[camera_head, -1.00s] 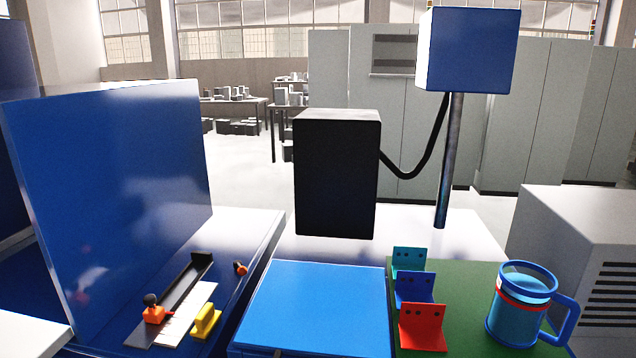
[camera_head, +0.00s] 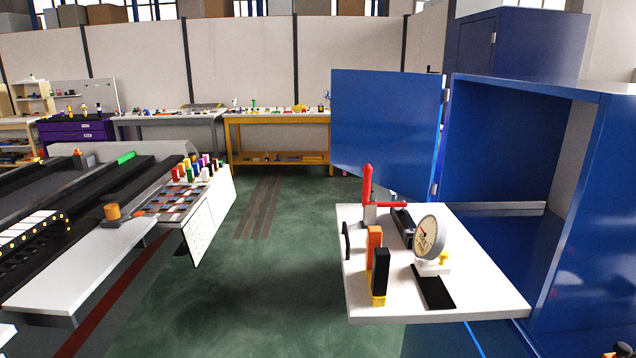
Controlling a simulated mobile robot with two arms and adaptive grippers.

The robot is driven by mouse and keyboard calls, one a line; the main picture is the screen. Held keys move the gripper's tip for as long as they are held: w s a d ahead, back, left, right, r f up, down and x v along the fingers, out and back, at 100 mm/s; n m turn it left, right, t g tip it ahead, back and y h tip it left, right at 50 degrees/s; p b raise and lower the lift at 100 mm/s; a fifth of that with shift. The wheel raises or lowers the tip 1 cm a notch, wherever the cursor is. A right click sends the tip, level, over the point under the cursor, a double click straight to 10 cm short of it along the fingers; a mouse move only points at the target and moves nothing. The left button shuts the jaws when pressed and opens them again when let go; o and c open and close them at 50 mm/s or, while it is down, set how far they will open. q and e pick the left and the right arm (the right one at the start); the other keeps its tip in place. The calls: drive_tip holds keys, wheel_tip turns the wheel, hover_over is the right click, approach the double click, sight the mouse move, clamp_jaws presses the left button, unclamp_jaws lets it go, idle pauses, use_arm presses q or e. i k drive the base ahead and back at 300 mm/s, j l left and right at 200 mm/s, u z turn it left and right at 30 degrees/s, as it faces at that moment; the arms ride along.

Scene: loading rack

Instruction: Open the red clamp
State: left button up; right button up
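The red clamp (camera_head: 368,188) stands on the white shelf board (camera_head: 478,297) at the right of the head view. One red part of it points upright and another red arm lies roughly level to the right, above a grey base. Whether its jaw is open or shut is too small to tell. Neither of my grippers is in view, and nothing touches the clamp.
A round dial gauge (camera_head: 427,238) and orange and black blocks (camera_head: 381,275) stand on the board near the clamp. A blue cabinet (camera_head: 500,140) with its door (camera_head: 386,128) swung open is behind. Conveyors (camera_head: 85,190) stand left. The green floor (camera_head: 270,270) between is clear.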

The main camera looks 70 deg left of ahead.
sight(367, 169)
drive_tip(key=u, duration=2)
